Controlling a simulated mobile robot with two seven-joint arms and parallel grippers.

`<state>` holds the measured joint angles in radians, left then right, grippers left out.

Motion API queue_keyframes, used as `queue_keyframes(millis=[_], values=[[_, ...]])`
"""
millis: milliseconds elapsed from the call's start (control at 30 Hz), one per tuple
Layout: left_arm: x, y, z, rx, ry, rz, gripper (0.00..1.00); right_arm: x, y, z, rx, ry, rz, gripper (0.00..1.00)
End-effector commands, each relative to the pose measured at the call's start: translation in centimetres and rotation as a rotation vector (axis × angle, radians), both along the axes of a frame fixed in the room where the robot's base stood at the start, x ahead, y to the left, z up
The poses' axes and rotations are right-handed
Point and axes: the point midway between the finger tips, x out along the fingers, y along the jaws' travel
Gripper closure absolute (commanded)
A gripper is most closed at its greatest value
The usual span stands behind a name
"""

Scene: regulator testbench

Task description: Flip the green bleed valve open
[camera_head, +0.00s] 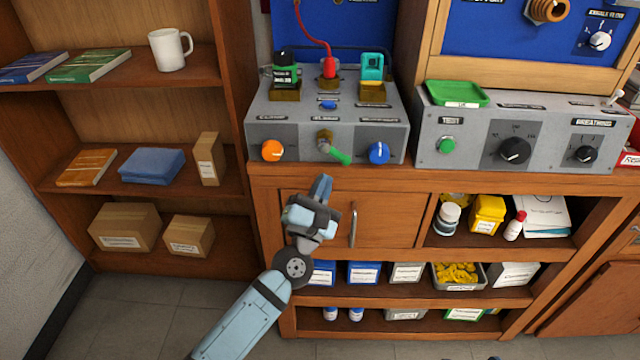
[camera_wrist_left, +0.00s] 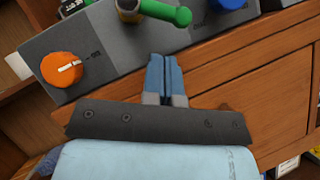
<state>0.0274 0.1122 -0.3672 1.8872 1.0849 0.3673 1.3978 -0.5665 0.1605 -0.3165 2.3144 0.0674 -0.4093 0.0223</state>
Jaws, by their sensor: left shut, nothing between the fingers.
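The green bleed valve (camera_head: 339,155) is a green lever on a brass fitting, on the front face of the grey testbench box (camera_head: 285,143). The lever slants down to the right in the head view. In the left wrist view the green lever (camera_wrist_left: 165,12) shows at the top, partly cut off by the frame edge. My left gripper (camera_head: 321,184) is shut and empty, just below the valve and in front of the cabinet. Its fingertips (camera_wrist_left: 165,62) are together below the lever, apart from it. My right gripper is not in view.
An orange knob (camera_head: 272,151) sits left of the valve and a blue knob (camera_head: 379,153) right of it. A second grey box (camera_head: 470,150) with black dials stands to the right. The cabinet door handle (camera_head: 353,228) sticks out below.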

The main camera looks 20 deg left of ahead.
Motion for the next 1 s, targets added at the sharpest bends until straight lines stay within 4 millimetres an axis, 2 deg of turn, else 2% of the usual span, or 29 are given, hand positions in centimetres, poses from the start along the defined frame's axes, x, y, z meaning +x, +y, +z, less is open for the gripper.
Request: queue_keyframes(millis=[33, 300, 500, 667, 1000], values=[[0.1, -0.1, -1.0, 0.000, 0.000, 0.000, 1.00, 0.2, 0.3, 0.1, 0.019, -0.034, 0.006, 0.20], [-5.8, 0.5, -3.4, 0.005, 0.003, -0.002, 1.00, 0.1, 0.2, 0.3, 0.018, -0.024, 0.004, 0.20], [-8.2, 0.8, -4.5, 0.003, 0.001, 0.000, 1.00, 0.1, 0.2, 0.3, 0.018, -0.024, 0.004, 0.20], [-8.9, 0.8, -4.8, 0.000, 0.001, -0.001, 1.00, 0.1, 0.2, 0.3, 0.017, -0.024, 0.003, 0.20], [-8.9, 0.8, -4.8, 0.000, 0.000, 0.000, 1.00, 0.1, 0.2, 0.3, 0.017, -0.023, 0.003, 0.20]])
